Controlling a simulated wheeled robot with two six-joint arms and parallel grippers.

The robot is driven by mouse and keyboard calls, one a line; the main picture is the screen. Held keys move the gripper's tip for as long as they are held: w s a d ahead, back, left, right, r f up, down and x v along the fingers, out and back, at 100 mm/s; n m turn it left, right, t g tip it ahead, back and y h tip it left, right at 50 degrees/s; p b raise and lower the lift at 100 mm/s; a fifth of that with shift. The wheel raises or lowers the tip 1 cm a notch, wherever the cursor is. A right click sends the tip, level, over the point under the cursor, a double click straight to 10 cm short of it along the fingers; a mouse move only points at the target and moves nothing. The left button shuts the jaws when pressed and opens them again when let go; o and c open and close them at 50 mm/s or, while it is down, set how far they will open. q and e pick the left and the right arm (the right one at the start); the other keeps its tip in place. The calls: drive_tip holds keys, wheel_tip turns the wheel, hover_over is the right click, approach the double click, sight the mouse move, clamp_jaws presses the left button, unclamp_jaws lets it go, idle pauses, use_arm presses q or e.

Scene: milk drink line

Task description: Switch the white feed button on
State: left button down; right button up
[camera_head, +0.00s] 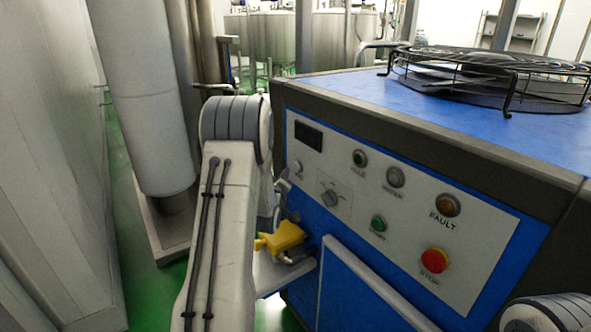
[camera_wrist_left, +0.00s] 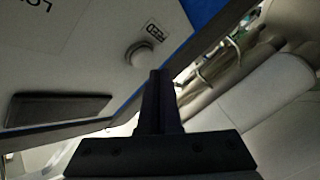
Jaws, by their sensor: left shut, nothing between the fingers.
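The white feed button (camera_head: 297,166) sits at the left end of the control panel (camera_head: 325,228), below the dark display. In the left wrist view it is a pale round knob (camera_wrist_left: 140,54) beside a small label that seems to read FEED. My left gripper (camera_wrist_left: 160,73) is shut and empty. Its dark fingertips show just below and right of the button in that view; I cannot tell whether they touch it. In the head view my left arm hides most of this gripper. My right gripper is not in view.
The panel also carries a rotary selector (camera_head: 331,197), a green button (camera_head: 378,224), an amber FAULT lamp (camera_head: 446,205) and a red stop button (camera_head: 434,261). A yellow part (camera_head: 283,238) protrudes below the panel's left end. A fan guard (camera_head: 490,72) sits on the blue top.

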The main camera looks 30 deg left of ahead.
use_arm(q)
drive_tip(key=shift+w, duration=0.2)
drive_tip(key=shift+w+d, duration=0.15)
drive_tip(key=shift+w, duration=0.15)
drive_tip(key=shift+w+d+b, duration=0.2)
drive_tip(key=shift+w+b, duration=0.15)
drive_tip(key=shift+w, duration=0.1)
idle(0.8)
drive_tip(key=shift+s, duration=0.15)
drive_tip(key=shift+s+a, duration=0.4)
drive_tip(key=shift+s, duration=0.35)
drive_tip(key=shift+s, duration=0.1)
drive_tip(key=s, duration=0.1)
drive_tip(key=s+a+b, duration=0.1)
drive_tip(key=s, duration=0.1)
drive_tip(key=s+a, duration=0.1)
drive_tip(key=s, duration=0.1)
drive_tip(key=shift+s+a, duration=0.1)
drive_tip(key=shift+s, duration=0.05)
idle(0.4)
